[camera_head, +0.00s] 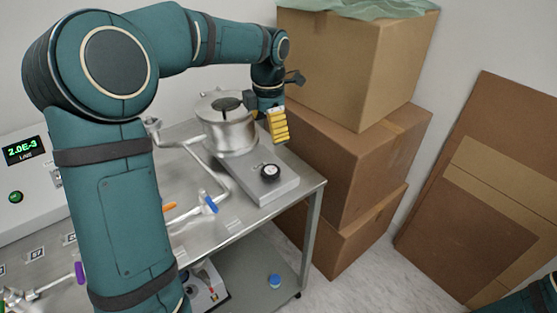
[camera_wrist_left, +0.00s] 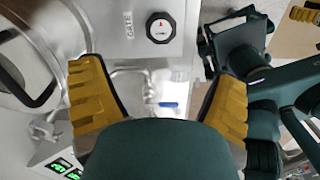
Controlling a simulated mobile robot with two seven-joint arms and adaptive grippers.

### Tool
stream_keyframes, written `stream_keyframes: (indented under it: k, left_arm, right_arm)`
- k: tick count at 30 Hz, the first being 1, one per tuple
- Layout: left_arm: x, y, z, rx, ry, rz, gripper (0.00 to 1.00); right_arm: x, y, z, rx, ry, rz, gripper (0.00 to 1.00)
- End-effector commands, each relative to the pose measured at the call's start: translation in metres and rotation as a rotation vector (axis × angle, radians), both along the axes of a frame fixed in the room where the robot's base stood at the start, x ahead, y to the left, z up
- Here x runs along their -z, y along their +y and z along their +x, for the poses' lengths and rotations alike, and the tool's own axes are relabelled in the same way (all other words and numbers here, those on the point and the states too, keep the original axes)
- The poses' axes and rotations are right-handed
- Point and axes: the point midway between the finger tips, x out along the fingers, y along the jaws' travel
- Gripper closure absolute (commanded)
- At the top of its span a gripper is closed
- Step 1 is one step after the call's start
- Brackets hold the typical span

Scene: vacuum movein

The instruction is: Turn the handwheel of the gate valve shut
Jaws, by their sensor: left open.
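The gate valve's handwheel is a small black round knob (camera_head: 270,173) with a pale face, on the grey valve block (camera_head: 255,190) at the bench's right end. In the left wrist view the knob (camera_wrist_left: 161,27) has a red mark, beside the lettering "GATE". My left gripper (camera_head: 277,125) is above and behind the knob in the head view, apart from it. Its yellow fingers are spread wide and empty in the left wrist view (camera_wrist_left: 160,75). My right arm shows at the head view's lower right corner; a yellow pad at the wrist view's top right seems to be its finger.
A metal chamber (camera_head: 230,135) with a dark-handled lid stands just left of the knob. Pipes and a blue-handled valve (camera_head: 210,203) lie nearer. Stacked cardboard boxes (camera_head: 345,150) stand close behind the bench's right edge. A pressure readout (camera_head: 24,150) is at left.

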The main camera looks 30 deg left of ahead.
Motion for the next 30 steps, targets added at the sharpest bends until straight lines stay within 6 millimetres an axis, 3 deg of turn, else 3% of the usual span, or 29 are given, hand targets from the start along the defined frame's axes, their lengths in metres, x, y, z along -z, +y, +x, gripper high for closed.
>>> stream_keyframes:
  k: [21,30]
  left_arm:
    - [0.121,-0.001,0.0,0.003,0.005,-0.002,0.11]
    - [0.138,-0.001,0.0,0.003,0.002,-0.001,0.11]
  right_arm:
    - [0.03,-0.001,0.006,0.003,-0.014,-0.003,0.53]
    - [0.033,-0.001,0.007,0.004,-0.015,-0.003,0.53]
